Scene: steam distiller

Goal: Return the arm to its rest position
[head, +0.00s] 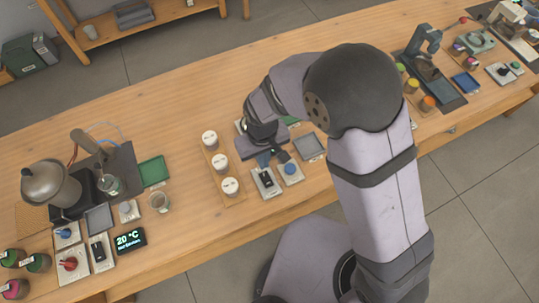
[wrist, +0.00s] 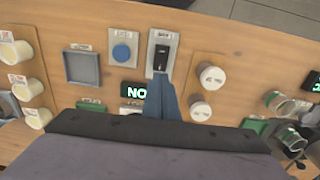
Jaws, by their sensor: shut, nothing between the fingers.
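My arm reaches over the wooden table from the front right in the head view. My gripper (head: 264,160) is above the middle of the table, over a small control station. Its blue-grey fingers (wrist: 160,84) are together with nothing between them. In the wrist view the fingertips lie just below a black switch (wrist: 161,54) on a pale plate; I cannot tell whether they touch it. The switch also shows in the head view (head: 267,180). A blue button (wrist: 122,52) is beside it. The gripper body hides part of the station.
White-lidded jars (head: 221,162) stand on a wooden strip left of my gripper. A grey tray (head: 309,146) lies to its right. A microscope-like device (head: 424,50) stands far right.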

